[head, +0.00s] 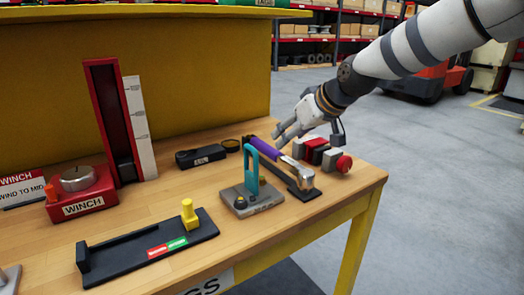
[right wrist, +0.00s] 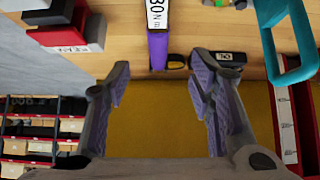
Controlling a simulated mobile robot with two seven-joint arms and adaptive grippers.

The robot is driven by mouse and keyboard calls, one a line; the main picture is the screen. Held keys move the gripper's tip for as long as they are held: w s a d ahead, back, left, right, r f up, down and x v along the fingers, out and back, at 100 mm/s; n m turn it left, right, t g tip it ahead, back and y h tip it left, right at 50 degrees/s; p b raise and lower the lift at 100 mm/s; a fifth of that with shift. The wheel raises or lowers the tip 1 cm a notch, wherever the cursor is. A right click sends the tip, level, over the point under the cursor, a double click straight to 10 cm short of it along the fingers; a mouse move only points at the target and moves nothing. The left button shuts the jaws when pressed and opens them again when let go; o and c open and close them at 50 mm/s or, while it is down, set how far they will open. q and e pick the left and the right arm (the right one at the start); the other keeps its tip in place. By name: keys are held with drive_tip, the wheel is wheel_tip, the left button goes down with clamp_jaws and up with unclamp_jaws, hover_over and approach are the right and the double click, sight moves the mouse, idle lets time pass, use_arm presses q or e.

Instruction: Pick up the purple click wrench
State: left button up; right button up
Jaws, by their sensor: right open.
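The purple click wrench (head: 264,150) lies on a black holder (head: 304,194) on the wooden workbench, its purple handle toward the back and its metal head toward the front. My right gripper (head: 283,134) is open and empty, just beside the handle's back end in the head view. In the right wrist view its open fingers (right wrist: 160,78) stand apart, with the handle's end between and beyond their tips. My left gripper is not in view.
A teal-handled block (head: 252,188) stands left of the wrench. Red and grey blocks (head: 318,151) sit to its right. A black labelled box (head: 200,156) lies behind left. A black tray with a yellow knob (head: 188,213) and a red winch (head: 80,190) are farther left.

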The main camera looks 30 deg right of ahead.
sight(275, 154)
drive_tip(key=x, duration=0.3)
drive_tip(key=b+x, duration=0.1)
drive_tip(key=x, duration=0.1)
drive_tip(key=shift+f, duration=0.5)
drive_tip(key=shift+w+f, duration=0.2)
drive_tip(key=shift+w, duration=0.05)
drive_tip(key=x, duration=0.3)
drive_tip(key=b+x, duration=0.1)
drive_tip(key=x, duration=0.1)
drive_tip(key=shift+s+d+f, duration=0.15)
drive_tip(key=shift+s+f, duration=0.15)
drive_tip(key=shift+f, duration=0.05)
drive_tip(key=shift+w+r, duration=0.2)
drive_tip(key=shift+r, duration=0.05)
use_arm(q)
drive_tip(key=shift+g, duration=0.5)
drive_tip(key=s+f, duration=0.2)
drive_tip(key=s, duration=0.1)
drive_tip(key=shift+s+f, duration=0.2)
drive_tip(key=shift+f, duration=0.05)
use_arm(e)
drive_tip(key=shift+r, duration=0.1)
clamp_jaws()
